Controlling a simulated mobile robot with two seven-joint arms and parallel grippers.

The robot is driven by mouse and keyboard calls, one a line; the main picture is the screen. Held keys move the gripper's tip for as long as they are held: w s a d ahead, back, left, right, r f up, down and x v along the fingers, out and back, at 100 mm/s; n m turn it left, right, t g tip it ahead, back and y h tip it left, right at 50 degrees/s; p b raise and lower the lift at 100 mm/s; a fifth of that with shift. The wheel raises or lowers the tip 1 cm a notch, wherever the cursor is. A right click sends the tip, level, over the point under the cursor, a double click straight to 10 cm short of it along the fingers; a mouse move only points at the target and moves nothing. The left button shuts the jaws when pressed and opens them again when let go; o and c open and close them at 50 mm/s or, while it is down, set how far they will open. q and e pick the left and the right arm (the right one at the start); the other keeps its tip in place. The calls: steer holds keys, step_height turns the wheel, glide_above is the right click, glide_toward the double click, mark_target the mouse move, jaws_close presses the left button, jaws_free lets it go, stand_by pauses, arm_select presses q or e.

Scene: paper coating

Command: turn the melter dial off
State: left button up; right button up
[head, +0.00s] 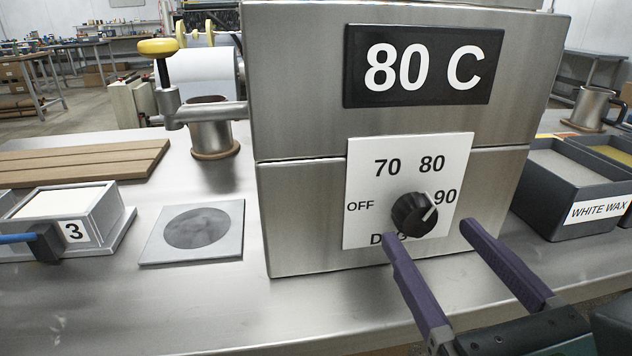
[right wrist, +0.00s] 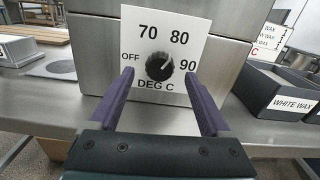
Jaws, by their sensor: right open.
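The black melter dial (head: 413,214) sits on a white plate (head: 362,236) on the front of the steel melter (head: 300,220). The plate is marked OFF, 70, 80, 90 and DEG C. The dial also shows in the right wrist view (right wrist: 159,66). My right gripper (head: 428,232) is open and empty, its purple fingers pointing at the dial from in front. In the right wrist view the dial appears between the fingertips (right wrist: 158,75); contact is not visible. My left gripper is not in view.
A sign (head: 424,66) on the melter reads 80 C. A WHITE WAX bin (head: 575,222) stands to the right. A grey plate with a round disc (head: 158,248), a box marked 3 (head: 110,222) and wooden boards (head: 85,160) lie to the left.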

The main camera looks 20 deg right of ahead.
mark_target(421, 222)
steer(key=x, duration=0.4)
steer(key=shift+w, duration=0.15)
jaws_close()
stand_by(0.5)
